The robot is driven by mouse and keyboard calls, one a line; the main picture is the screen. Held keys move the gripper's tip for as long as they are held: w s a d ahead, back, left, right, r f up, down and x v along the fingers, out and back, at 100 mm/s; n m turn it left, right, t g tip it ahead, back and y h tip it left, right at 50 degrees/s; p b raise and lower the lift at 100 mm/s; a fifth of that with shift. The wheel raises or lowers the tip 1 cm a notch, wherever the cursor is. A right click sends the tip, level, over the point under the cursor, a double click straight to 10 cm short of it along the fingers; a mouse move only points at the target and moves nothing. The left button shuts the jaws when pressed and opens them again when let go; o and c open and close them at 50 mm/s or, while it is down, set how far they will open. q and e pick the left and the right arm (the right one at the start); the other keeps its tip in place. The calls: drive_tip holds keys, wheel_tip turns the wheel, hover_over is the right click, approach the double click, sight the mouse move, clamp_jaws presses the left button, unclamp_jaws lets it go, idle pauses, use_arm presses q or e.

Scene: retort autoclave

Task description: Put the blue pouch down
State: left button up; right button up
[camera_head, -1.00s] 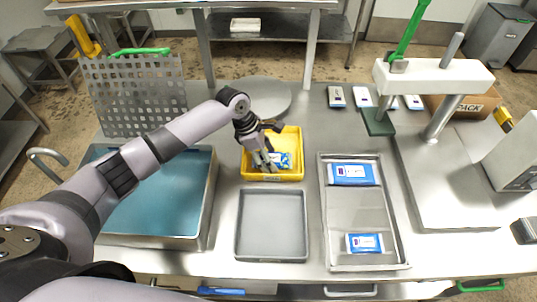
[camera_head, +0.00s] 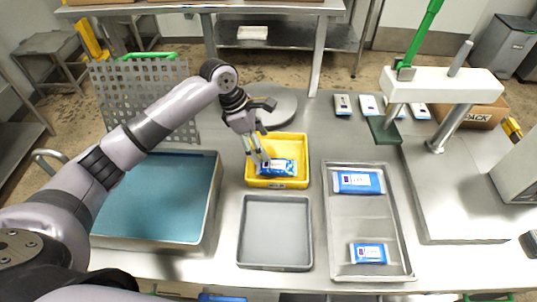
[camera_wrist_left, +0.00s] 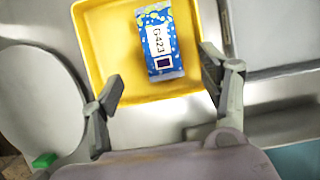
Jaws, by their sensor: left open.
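The blue pouch (camera_head: 280,168) lies flat inside the yellow bin (camera_head: 304,148). In the left wrist view, the pouch (camera_wrist_left: 158,42) shows a white label reading G423 and a dark square, and rests on the floor of the bin (camera_wrist_left: 100,45). My left gripper (camera_head: 258,162) is open and empty above the bin's left part, its fingers apart from the pouch. In the left wrist view, the left gripper's two fingers (camera_wrist_left: 160,82) are spread wide, with the pouch beyond them. My right gripper is in neither view.
A grey tray (camera_head: 243,235) stands in front of the bin. A long metal tray (camera_head: 370,225) with two blue-and-white pouches is to its right. A blue-floored basin (camera_head: 150,200) and an upright perforated plate (camera_head: 140,95) are at left. A white-armed stand (camera_head: 440,85) is at right.

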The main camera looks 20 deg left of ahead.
use_arm(q)
drive_tip(key=shift+v, duration=1.4)
